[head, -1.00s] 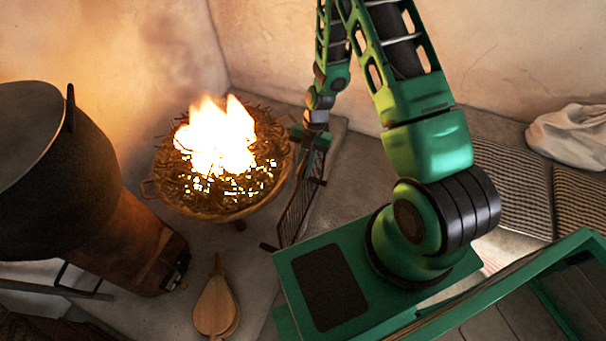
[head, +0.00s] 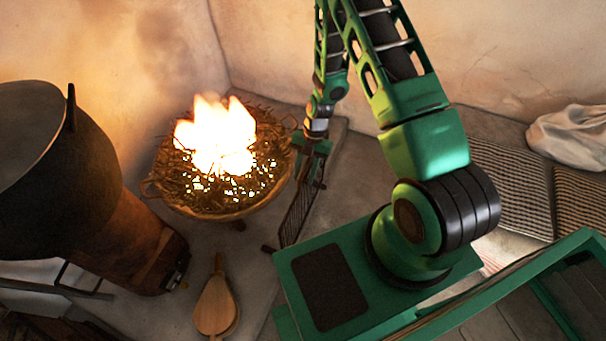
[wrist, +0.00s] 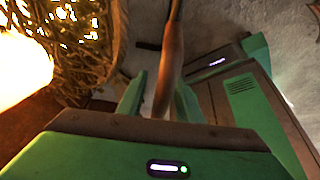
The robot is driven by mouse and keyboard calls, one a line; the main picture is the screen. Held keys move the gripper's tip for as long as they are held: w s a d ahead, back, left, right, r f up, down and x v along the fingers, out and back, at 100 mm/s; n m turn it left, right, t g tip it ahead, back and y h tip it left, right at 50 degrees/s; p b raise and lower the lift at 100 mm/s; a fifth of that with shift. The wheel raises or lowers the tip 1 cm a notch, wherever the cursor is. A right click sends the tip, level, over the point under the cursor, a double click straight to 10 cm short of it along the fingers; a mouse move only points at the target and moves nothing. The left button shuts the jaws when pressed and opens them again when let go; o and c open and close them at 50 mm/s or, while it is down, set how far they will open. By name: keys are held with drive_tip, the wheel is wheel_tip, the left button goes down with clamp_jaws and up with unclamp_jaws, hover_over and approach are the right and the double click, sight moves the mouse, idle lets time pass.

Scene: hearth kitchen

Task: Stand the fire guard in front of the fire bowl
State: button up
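The fire bowl (head: 215,205) is a round basket-like bowl of twigs with a bright fire, left of centre in the head view; its edge also shows in the wrist view (wrist: 118,40). The fire guard (head: 296,213) is a dark mesh panel, roughly upright just right of the bowl. I cannot tell whether its feet touch the floor. My gripper (head: 312,150) is at the top of the guard. In the wrist view, its green fingers (wrist: 160,92) are closed about the guard's brown handle (wrist: 171,55). The guard's far part is hidden behind my gripper.
A large dark pot (head: 70,170) on a brown stove (head: 135,245) stands at the left. Wooden bellows (head: 216,305) lie on the slab in front of the bowl. Woven mats (head: 505,185) and a white sack (head: 575,137) lie at the right.

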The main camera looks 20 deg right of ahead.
sight(308, 161)
drive_tip(key=v, duration=1)
drive_tip(key=shift+w+r, duration=0.1)
drive_tip(key=shift+r, duration=0.2)
drive_tip(key=shift+v, duration=1)
drive_tip(key=s+d+r+m+t+h, duration=0.1)
drive_tip(key=s+d+r+m, duration=0.15)
drive_tip(key=r+m, duration=0.35)
drive_tip(key=s+d+r+m+h, duration=0.15)
drive_tip(key=d+r+m, duration=0.25)
drive_tip(key=r, duration=0.4)
drive_tip(key=s+d+r+m+t, duration=0.1)
drive_tip(key=s+d+r+m, duration=0.2)
drive_tip(key=r+m, duration=0.3)
drive_tip(key=s+d+r+m, duration=0.2)
drive_tip(key=s+r+m, duration=0.4)
drive_tip(key=s+m, duration=0.2)
drive_tip(key=s+d+r+m+t, duration=0.1)
drive_tip(key=s+r+m, duration=0.6)
drive_tip(key=s+m, duration=0.2)
drive_tip(key=s+h, duration=0.1)
drive_tip(key=s, duration=0.1)
drive_tip(key=shift+s+d, duration=0.3)
drive_tip(key=shift+d, duration=0.05)
drive_tip(key=shift+s, duration=0.15)
